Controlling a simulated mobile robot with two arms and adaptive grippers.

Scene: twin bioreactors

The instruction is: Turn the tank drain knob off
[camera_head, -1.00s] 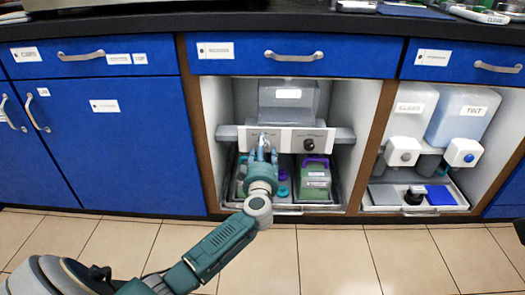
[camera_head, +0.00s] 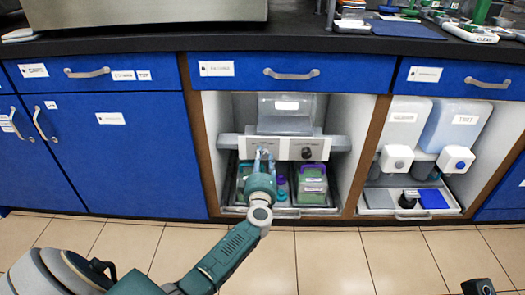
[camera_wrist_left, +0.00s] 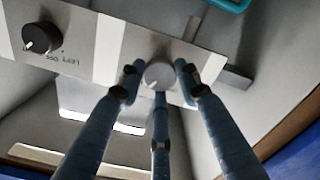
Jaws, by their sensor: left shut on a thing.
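A white control panel (camera_head: 290,148) sits across the open middle cabinet, under a clear tank (camera_head: 285,112). It carries two knobs. The black knob (camera_head: 306,152) is at the panel's right in the head view and also shows in the left wrist view (camera_wrist_left: 41,38). The light grey knob (camera_wrist_left: 158,74) is between my left gripper's fingers in the wrist view; the gripper hides it in the head view. My left gripper (camera_head: 263,156) is shut on this grey knob, with fingers around its sides.
Below the panel a tray (camera_head: 287,212) holds green containers (camera_head: 312,186) and a teal-purple item (camera_head: 281,187). Wooden cabinet posts (camera_head: 203,140) flank the opening. The right cabinet holds two dispensers (camera_head: 456,122). The tiled floor in front (camera_head: 330,255) is clear.

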